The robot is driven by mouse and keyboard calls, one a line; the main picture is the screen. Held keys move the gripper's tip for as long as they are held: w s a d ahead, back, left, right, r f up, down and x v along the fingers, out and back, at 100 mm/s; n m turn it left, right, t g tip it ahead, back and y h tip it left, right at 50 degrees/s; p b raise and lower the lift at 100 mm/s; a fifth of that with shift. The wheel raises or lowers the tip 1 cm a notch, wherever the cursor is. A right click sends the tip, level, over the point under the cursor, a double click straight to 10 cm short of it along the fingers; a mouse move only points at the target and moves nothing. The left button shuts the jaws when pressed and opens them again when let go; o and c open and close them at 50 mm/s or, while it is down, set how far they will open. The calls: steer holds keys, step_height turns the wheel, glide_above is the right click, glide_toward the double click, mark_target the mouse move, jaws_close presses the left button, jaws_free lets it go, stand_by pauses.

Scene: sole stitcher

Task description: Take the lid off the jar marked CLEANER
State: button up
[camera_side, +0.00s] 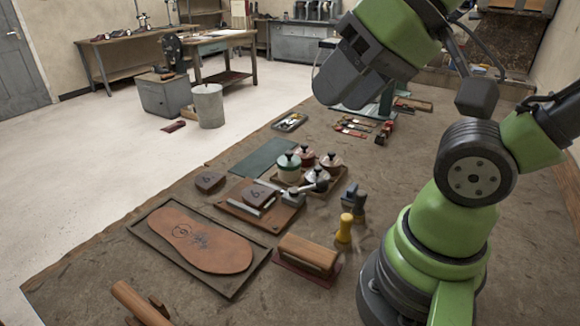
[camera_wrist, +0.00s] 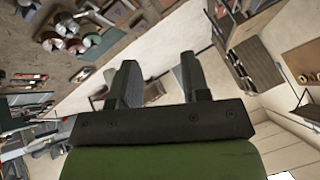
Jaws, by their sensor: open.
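Several small lidded jars (camera_side: 306,164) with black knobs stand close together in a shallow tray (camera_side: 333,186) on the bench. One jar (camera_side: 289,170) is pale green, and others look reddish or grey. I cannot read any label, so I cannot tell which jar is marked CLEANER. The jars also show small at the upper left of the wrist view (camera_wrist: 72,28). My gripper (camera_wrist: 160,80) is open, with nothing between its two dark fingers. In the side view it is raised well above the bench, up and to the right of the jars, its fingertips not clearly shown.
A leather sole lies in a tray (camera_side: 146,239) at the front left. Beside the jars are a tool board (camera_side: 232,207), a green mat (camera_side: 265,158) and a yellow-handled tool (camera_side: 344,229). A brown-handled block (camera_side: 308,254) sits in front.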

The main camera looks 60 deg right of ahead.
stand_by(0.4)
steer(key=o, duration=0.9)
